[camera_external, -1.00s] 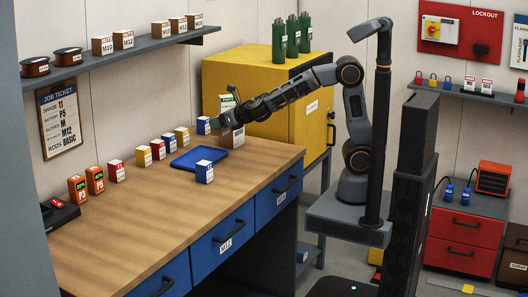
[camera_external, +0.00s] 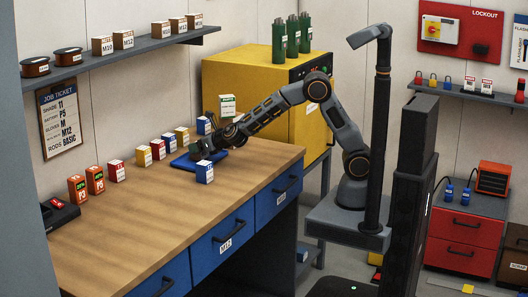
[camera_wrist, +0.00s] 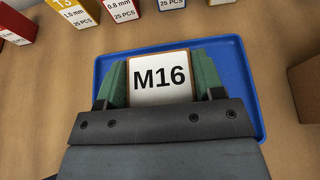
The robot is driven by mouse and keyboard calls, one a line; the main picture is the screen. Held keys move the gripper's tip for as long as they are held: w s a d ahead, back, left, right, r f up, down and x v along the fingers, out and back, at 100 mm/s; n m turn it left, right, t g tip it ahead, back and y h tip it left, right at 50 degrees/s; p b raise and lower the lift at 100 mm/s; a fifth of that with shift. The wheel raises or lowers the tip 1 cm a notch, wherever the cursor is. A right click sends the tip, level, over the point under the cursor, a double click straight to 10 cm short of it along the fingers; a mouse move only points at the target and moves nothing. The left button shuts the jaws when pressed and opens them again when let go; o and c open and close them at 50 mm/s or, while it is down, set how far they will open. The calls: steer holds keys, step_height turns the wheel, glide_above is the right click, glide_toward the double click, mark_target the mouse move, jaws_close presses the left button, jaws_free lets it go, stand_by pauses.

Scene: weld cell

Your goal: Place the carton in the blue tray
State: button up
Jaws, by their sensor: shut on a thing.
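The carton is a small box with a white top marked M16 (camera_wrist: 161,78). In the wrist view it sits between the two green fingers of my gripper (camera_wrist: 160,85), which is shut on it. The blue tray (camera_wrist: 248,88) lies behind and around the carton in that view. In the external view my gripper (camera_external: 196,154) is low over the tray (camera_external: 182,164), and the held carton is hardly visible there. I cannot tell whether the carton touches the tray floor.
A blue and white box (camera_external: 204,173) stands just in front of the tray. A row of small boxes (camera_external: 143,156) and orange batteries (camera_external: 95,180) runs along the back of the bench. A brown box (camera_wrist: 306,88) is right of the tray. The bench front is clear.

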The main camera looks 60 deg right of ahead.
steer(key=shift+f, duration=0.2)
steer(key=shift+f, duration=0.1)
steer(key=o, duration=1.2)
